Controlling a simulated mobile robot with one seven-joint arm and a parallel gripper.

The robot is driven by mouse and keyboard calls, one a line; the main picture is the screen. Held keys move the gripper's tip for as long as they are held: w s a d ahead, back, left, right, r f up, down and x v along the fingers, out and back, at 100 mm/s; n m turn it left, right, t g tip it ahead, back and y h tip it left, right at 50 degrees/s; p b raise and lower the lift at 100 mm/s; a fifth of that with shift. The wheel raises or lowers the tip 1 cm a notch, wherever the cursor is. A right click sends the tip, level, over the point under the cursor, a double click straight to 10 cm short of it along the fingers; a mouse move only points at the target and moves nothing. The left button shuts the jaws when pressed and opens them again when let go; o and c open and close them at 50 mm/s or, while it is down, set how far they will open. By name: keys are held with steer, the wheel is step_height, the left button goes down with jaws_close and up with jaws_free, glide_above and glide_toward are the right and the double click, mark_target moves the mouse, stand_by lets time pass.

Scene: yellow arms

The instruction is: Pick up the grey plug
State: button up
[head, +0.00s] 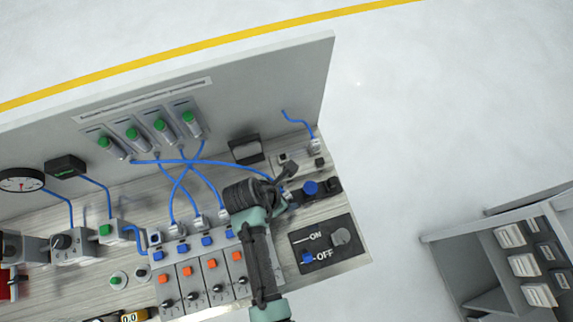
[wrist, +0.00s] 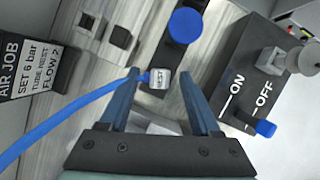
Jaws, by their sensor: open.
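In the wrist view a small light-grey block, which looks like the grey plug (wrist: 158,81), has a short printed label and sits on a dark strip. The end of a blue tube (wrist: 70,112) meets its left side. My gripper (wrist: 160,77) is open, with one blue-grey finger to the left of the block and the other to the right. I cannot tell whether the fingers are down at its height. In the head view my gripper (head: 287,190) is over the right part of the bench, and my arm hides much of this spot.
A blue knob (wrist: 186,25) stands just beyond the block. A dark ON/OFF panel (wrist: 238,80) with a blue-tipped lever is on the right. Several blue tubes (head: 180,161) cross left of my arm, near valves with orange buttons (head: 212,263).

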jaws_close()
steer(key=shift+r, duration=0.1)
stand_by(0.3)
